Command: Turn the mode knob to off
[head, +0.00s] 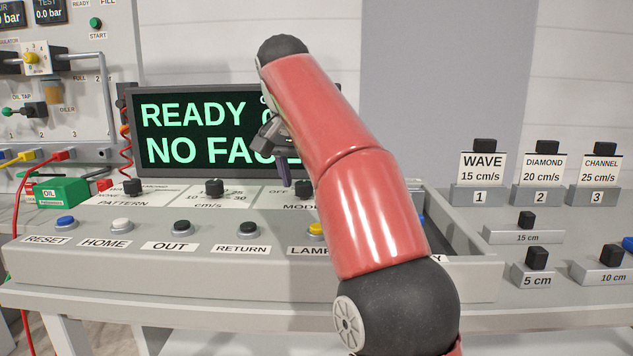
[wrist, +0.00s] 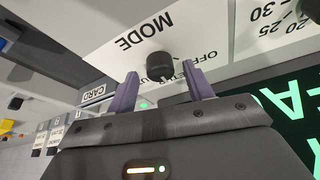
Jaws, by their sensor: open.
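The mode knob (wrist: 159,66) is a small black round knob on the light grey panel, with MODE printed beside it and OFF among the words around it. In the wrist view it shows between and just beyond my fingertips. I cannot tell which word it points to. In the head view the knob (head: 305,187) is partly hidden by my arm. My gripper (wrist: 160,72) has two purple fingers, spread apart with nothing between them. In the head view my gripper (head: 284,172) hangs over the panel near the OFF word, in front of the screen.
A screen (head: 165,130) reading READY stands behind the panel. The pattern knob (head: 132,187) and the cm/s knob (head: 214,188) are to the left. Push buttons, such as the return button (head: 249,228), line the front. Labelled blocks (head: 541,180) stand at right.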

